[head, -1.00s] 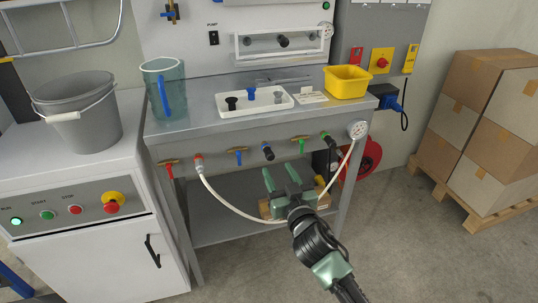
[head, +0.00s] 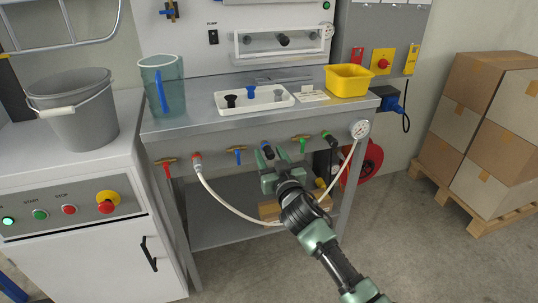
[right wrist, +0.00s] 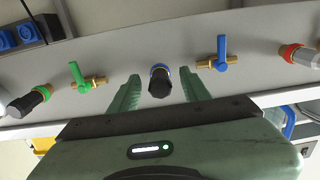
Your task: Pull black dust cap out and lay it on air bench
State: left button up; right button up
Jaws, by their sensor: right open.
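The black dust cap (head: 267,152) sits in a fitting with a blue ring on the front panel of the air bench (head: 215,126). It also shows in the right wrist view (right wrist: 160,82), facing the camera. My right gripper (head: 273,152) is open, with one green finger on each side of the cap in the right wrist view (right wrist: 160,92). The fingers look apart from the cap, with a gap on both sides. Whether the tips reach around it in depth is hard to tell. My left gripper is out of view.
A blue-handled valve (right wrist: 221,52) and a green-handled valve (right wrist: 80,76) flank the fitting. A white hose (head: 225,204) hangs in a loop below the panel. The bench top holds a white tray (head: 271,101), a clear jug (head: 175,88) and a yellow bin (head: 347,82).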

dwell(0.8)
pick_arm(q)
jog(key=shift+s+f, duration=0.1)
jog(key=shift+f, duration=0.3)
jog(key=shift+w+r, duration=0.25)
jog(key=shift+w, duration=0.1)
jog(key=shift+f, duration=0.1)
pick_arm(e)
grip_shut()
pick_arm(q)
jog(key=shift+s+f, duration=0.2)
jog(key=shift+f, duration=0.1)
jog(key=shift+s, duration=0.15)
